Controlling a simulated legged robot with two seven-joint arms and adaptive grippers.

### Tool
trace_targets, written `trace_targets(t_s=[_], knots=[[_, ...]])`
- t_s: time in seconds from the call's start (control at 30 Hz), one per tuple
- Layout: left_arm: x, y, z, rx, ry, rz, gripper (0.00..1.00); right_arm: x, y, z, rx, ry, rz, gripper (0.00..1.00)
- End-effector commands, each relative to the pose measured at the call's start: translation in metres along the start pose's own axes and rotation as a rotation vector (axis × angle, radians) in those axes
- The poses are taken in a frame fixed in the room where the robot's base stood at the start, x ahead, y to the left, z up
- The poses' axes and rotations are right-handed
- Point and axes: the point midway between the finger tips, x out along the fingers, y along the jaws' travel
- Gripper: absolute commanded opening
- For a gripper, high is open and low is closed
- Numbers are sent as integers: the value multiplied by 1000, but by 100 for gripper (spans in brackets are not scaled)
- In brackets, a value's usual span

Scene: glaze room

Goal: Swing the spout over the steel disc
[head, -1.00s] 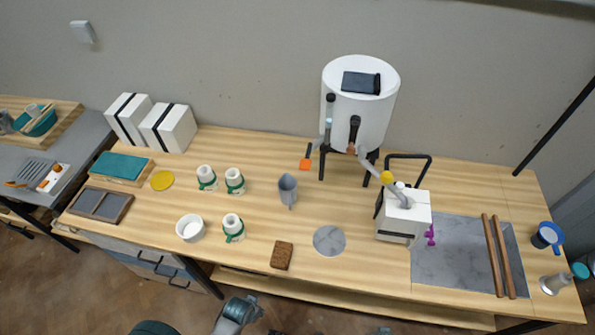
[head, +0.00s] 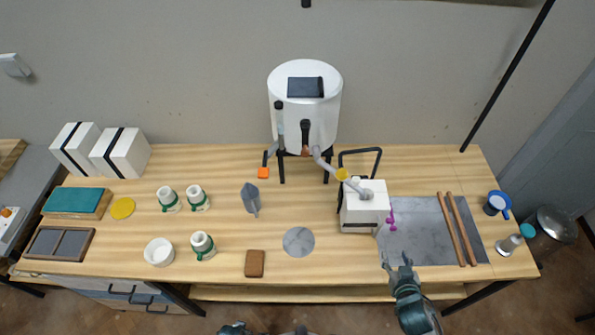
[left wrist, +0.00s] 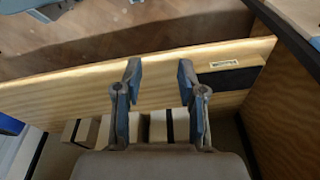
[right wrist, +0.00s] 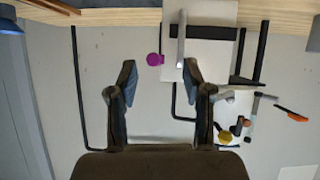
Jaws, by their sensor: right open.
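The spout (head: 353,184) is a grey pipe with a yellow band (head: 342,174), coming from the front of the white tank (head: 305,110). Its end lies over the white box (head: 364,215), right of the steel disc. The steel disc (head: 299,241) is a round grey plate flat on the table, with nothing on it. My right gripper (head: 397,261) is open and empty at the table's front edge, below and right of the box. In the right wrist view its fingers (right wrist: 159,78) are apart. My left gripper (left wrist: 157,82) is open and empty, away from the spout.
A magenta object (head: 391,215) stands beside the box, and a black bar frame (head: 360,152) behind it. Two wooden rods (head: 456,228) lie on a grey slab (head: 412,243) to the right. A brown block (head: 255,263) and a grey jug (head: 250,199) are left of the disc.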

Motion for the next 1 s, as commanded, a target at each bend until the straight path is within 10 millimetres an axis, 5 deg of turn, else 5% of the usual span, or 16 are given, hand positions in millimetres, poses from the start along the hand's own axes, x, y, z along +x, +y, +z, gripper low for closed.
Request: trace_targets(t_s=[0.1,0.2,0.4,0.67,1.0], knots=[[54,1,60,7,-45,6,40,0,-5,-49,-5,197,-77,50],[83,1,108,12,-69,9,40,-7,-15,-82,-9,333,-172,50],[103,4,174,22,-96,9,40,-21,-29,-115,-13,472,-333,50],[102,5,192,24,-103,7,40,-18,-35,-128,-12,508,-385,50],[90,3,189,24,-101,11,40,28,-61,-159,-17,508,-382,50]])
